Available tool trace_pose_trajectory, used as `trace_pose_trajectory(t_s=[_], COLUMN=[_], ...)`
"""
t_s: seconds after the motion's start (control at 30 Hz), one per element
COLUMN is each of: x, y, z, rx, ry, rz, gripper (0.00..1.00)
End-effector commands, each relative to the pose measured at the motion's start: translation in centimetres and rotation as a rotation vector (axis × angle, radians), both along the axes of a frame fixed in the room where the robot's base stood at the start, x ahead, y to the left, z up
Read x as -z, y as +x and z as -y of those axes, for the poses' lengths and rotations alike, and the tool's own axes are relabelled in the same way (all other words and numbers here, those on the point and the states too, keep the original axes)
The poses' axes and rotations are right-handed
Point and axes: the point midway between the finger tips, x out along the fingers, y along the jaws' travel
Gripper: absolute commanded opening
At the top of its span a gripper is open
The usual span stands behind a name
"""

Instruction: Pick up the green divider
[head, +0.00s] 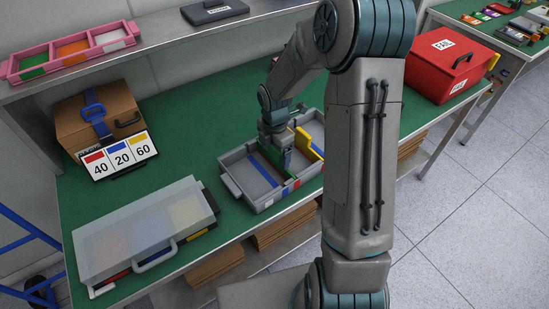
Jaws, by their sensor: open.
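A grey tray (234,189) with compartments stands on the green bench top near its front edge. The green divider (270,157) stands inside the tray, partly hidden by my gripper (286,158). My gripper reaches down into the tray from above and is open at the divider. I cannot tell whether its fingers touch the divider. A yellow divider (308,143) stands in the tray to the right of the gripper. Blue strips show on both sides, one of them on the left floor (262,169).
A translucent-lidded case (140,235) lies left of the tray. A number card (118,156) with 40, 20 and 60 leans by a brown box (98,118). A red box (452,65) stands at right. A pink tray (72,55) sits on the shelf above.

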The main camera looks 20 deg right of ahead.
Motion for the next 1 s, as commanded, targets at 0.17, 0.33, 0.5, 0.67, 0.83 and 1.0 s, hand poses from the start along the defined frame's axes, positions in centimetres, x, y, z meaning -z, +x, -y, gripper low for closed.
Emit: trace_pose_trajectory(t_s=[0.17,0.33,0.5,0.67,0.83,1.0], x=[0.0,-0.1,-0.1,-0.5,-1.7,-3.6], y=[0.0,0.0,0.0,0.0,0.0,0.0], z=[0.0,0.0,0.0,0.0,0.0,0.0], rx=[0.001,0.001,0.001,0.001,0.001,0.002], ry=[0.000,0.000,0.000,0.000,0.000,0.000], rz=[0.000,0.000,0.000,0.000,0.000,0.001], gripper=[0.56,0.32,0.32,0.32,0.32,0.32])
